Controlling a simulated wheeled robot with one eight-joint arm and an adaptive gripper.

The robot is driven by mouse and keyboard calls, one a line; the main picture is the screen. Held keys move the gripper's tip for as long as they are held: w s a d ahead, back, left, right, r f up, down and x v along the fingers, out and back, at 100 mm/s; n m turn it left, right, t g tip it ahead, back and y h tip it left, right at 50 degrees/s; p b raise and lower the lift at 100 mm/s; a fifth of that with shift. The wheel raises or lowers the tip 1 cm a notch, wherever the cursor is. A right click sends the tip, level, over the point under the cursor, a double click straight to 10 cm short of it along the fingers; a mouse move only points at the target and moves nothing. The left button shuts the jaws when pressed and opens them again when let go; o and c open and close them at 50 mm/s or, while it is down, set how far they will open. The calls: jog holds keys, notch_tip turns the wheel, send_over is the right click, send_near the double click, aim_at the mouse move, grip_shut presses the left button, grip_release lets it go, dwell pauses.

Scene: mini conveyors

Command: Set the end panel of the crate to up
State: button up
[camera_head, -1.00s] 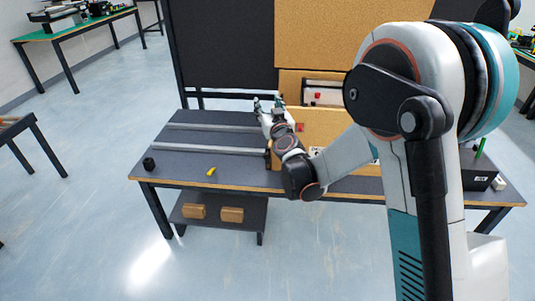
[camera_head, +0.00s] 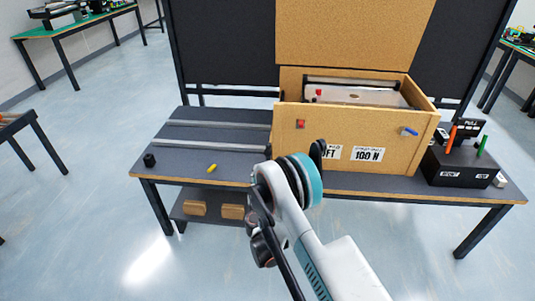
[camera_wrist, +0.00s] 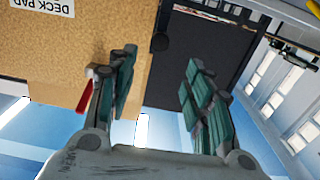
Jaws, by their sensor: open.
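The wooden crate (camera_head: 345,120) stands on the table with its top open. Its front carries a red part (camera_head: 300,124), a blue part (camera_head: 410,131) and a "100 N" label. Its left end is seen edge-on in the head view, so I cannot tell how the end panel sits. My gripper (camera_wrist: 160,92) is open and empty in the wrist view. A wooden face (camera_wrist: 60,50) with an upside-down "DECK PAD" label lies to its left. A red piece (camera_wrist: 86,92) shows beside the left finger. My arm hides the gripper in the head view.
A tall cork-coloured board (camera_head: 355,30) rises behind the crate. Two grey rails (camera_head: 210,146), a black block (camera_head: 149,160) and a yellow piece (camera_head: 211,168) lie on the left. A black box (camera_head: 460,165) with coloured sticks stands right of the crate.

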aim_at(267, 153)
jog(key=w+b, duration=0.1)
jog(key=w, duration=0.3)
jog(key=w+b, duration=0.1)
jog(key=w, duration=0.4)
jog(key=w+b, duration=0.1)
jog(key=w, duration=0.3)
jog(key=shift+w+d+b, duration=0.25)
jog(key=shift+w+b, duration=0.1)
jog(key=shift+b, duration=0.05)
grip_shut()
